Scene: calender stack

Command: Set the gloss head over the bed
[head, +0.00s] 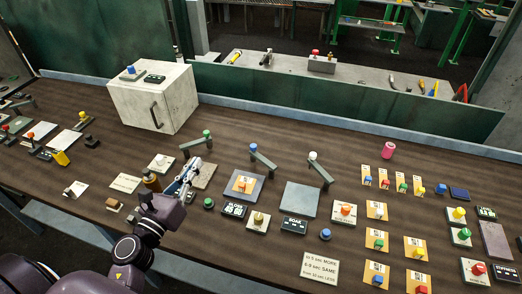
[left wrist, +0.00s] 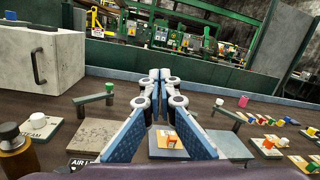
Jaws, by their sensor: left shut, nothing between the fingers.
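Three swing arms stand behind flat plates on the bench, with a green knob (head: 206,133), a blue knob (head: 252,147) and a white knob (head: 313,155). I cannot tell from a label which is the gloss head. The blue-knobbed arm (head: 264,162) slants behind the blue-grey plate (head: 255,196), probably the bed, and is not over it. An orange card with a small block (head: 242,184) lies on that plate. My left gripper (head: 193,164) is shut and empty, in front of the green-knobbed arm. In the left wrist view its fingers (left wrist: 160,76) hide the blue-knobbed arm.
A white cabinet (head: 154,98) stands at the back left. Black displays (head: 233,210) sit before the plates. A brown bottle (head: 151,180) is left of my gripper. Cards with blocks (head: 376,210) crowd the right. The bench behind the arms is clear.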

